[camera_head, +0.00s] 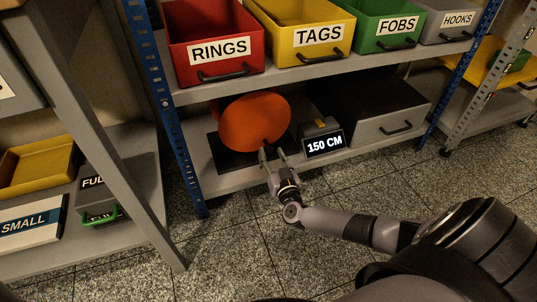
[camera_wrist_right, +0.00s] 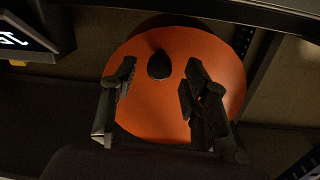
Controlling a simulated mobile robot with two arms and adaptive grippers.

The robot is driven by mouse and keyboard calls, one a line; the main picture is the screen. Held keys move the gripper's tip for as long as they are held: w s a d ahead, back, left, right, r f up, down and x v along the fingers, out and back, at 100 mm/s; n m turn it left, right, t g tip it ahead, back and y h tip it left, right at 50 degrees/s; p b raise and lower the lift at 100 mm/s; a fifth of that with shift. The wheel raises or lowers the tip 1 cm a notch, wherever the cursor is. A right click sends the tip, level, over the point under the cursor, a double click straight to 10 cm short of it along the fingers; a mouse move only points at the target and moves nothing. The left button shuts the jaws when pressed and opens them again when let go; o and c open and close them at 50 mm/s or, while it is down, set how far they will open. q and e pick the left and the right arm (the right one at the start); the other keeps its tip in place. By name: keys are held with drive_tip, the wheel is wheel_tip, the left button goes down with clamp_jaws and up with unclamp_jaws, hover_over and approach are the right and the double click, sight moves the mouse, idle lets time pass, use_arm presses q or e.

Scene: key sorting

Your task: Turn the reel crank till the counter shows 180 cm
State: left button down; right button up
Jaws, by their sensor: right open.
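The orange reel (camera_head: 254,121) stands on a dark base on the lower shelf; its round face also fills the middle of the right wrist view (camera_wrist_right: 185,50). A dark crank knob (camera_wrist_right: 159,66) shows on the reel's face. The counter (camera_head: 324,144) to the right of the reel reads 150 CM. My right gripper (camera_head: 271,154) is in front of the reel's lower right. In the right wrist view its open fingers (camera_wrist_right: 157,85) are on either side of the knob, with gaps visible on both sides. My left gripper is not in view.
A grey drawer box (camera_head: 385,129) stands right of the counter. Above are the upper shelf's RINGS (camera_head: 219,52), TAGS (camera_head: 319,36), FOBS and HOOKS bins. A blue post (camera_head: 178,125) rises left of the reel. The floor in front is clear.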

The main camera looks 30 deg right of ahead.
sight(270, 151)
drive_tip(key=b+x, duration=0.1)
drive_tip(key=x, duration=0.2)
drive_tip(key=shift+w+f, duration=0.1)
drive_tip(key=shift+w, duration=0.05)
drive_tip(key=shift+w+d+b, duration=0.15)
drive_tip(key=shift+w+b, duration=0.1)
drive_tip(key=shift+b, duration=0.05)
drive_tip(key=shift+c, duration=0.4)
clamp_jaws()
